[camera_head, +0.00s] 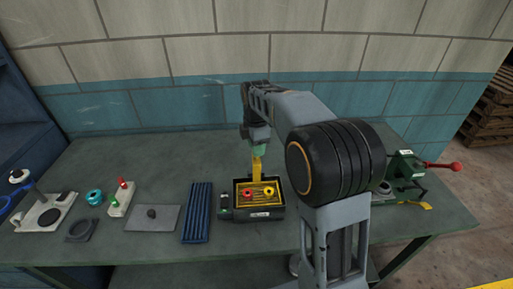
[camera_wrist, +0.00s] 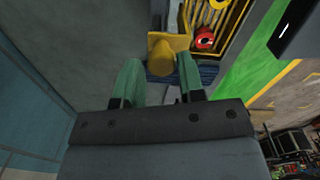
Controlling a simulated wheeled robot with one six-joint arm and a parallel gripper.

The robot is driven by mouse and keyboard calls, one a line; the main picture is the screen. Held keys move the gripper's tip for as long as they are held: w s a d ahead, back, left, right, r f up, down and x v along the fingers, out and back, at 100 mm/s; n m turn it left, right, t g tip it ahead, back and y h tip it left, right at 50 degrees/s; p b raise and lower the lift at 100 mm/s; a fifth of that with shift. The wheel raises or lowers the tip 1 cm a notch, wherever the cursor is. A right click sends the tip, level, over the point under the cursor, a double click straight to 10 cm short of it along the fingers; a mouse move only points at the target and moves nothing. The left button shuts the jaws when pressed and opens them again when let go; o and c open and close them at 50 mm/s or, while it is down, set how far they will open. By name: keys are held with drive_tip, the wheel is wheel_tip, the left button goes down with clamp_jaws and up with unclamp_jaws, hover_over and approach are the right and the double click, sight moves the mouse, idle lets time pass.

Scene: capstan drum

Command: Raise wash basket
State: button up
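The yellow wash basket (camera_head: 241,199) sits down in a dark tank (camera_head: 261,214) on the bench and holds a red and a yellow ring-shaped part. Its upright yellow handle (camera_head: 256,169) rises at the back. My gripper (camera_head: 258,150) is above the handle's top, pointing down. In the wrist view, my gripper's (camera_wrist: 160,60) green fingers are apart, one on each side of the handle's round yellow grip (camera_wrist: 160,57). A gap shows on the left; the right finger is close, and I cannot tell whether it touches. Part of the basket (camera_wrist: 206,15) shows at the top.
A blue ribbed tray (camera_head: 197,212) lies left of the tank. Further left are a grey plate (camera_head: 152,218), a box with red and green buttons (camera_head: 121,199) and a teal ring (camera_head: 95,197). A green device with a red-knobbed lever (camera_head: 408,168) stands right. The back bench is clear.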

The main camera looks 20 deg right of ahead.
drive_tip(key=o, duration=0.3)
drive_tip(key=shift+f, duration=0.15)
wheel_tip(320, 180, up, 14)
drive_tip(key=shift+p, duration=0.4)
drive_tip(key=shift+s+f, duration=0.1)
wheel_tip(320, 180, down, 8)
drive_tip(key=s+r+m+t, duration=0.1)
drive_tip(key=s+m, duration=0.2)
drive_tip(key=m, duration=0.8)
drive_tip(key=s+f+m+t, duration=0.1)
drive_tip(key=s+f+m, duration=0.2)
drive_tip(key=s, duration=0.6)
drive_tip(key=s+f+m+t, duration=0.2)
drive_tip(key=s+f+m, duration=0.1)
drive_tip(key=s, duration=0.5)
drive_tip(key=shift+s+f+m, duration=0.2)
drive_tip(key=shift+s+m, duration=0.15)
drive_tip(key=shift+m, duration=0.55)
